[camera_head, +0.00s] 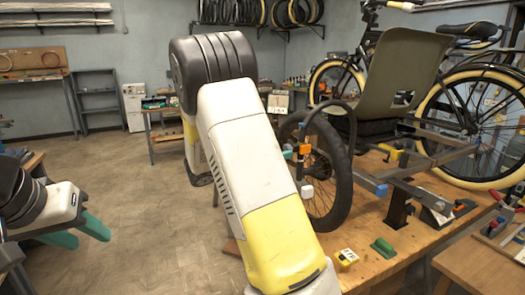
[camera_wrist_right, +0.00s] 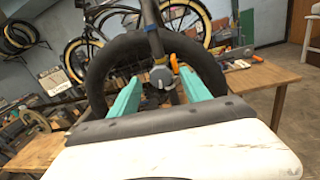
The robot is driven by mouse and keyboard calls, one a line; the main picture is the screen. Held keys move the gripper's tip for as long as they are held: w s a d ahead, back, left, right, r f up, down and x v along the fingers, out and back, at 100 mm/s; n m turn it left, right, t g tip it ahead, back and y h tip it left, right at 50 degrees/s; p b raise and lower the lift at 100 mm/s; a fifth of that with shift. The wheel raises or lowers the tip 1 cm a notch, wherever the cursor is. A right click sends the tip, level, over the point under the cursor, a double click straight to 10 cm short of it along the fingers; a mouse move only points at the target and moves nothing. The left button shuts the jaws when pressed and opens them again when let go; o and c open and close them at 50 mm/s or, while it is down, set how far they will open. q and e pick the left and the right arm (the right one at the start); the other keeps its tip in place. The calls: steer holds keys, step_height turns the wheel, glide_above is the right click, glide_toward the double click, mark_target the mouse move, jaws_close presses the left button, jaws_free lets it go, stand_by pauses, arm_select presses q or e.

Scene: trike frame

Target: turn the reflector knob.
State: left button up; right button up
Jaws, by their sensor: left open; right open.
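The trike's front wheel (camera_head: 335,185) stands above the wooden table, with an orange part (camera_head: 304,149) and a white part (camera_head: 307,190) beside its hub. In the right wrist view, a grey rounded knob-like part (camera_wrist_right: 161,77) sits in front of the wheel (camera_wrist_right: 99,70), with an orange piece (camera_wrist_right: 174,63) just above it. I cannot tell for sure that it is the reflector knob. My right gripper (camera_wrist_right: 158,80) is open, its teal fingers on either side of this part; contact is unclear. My left gripper (camera_head: 91,237) is open and empty at lower left, far from the trike.
My right arm covers the middle of the head view. The wooden table (camera_head: 392,240) carries the trike frame, a green-handled brush (camera_head: 383,246) and a small yellow box (camera_head: 346,257). A bicycle (camera_head: 480,120) stands behind. The floor (camera_head: 140,200) at left is clear.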

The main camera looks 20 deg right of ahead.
steer(key=shift+w+d, duration=0.15)
steer(key=shift+d, duration=0.95)
steer(key=shift+c, duration=0.4)
jaws_close()
steer(key=shift+m, duration=0.4)
steer(key=m, duration=0.5)
steer(key=shift+f+m+h, duration=0.1)
steer(key=shift+m+h, duration=0.3)
steer(key=m, duration=0.3)
steer(key=m+g, duration=0.1)
steer(key=m, duration=0.3)
steer(key=shift+f+h, duration=0.1)
steer(key=shift+h, duration=0.2)
steer(key=shift+m, duration=0.3)
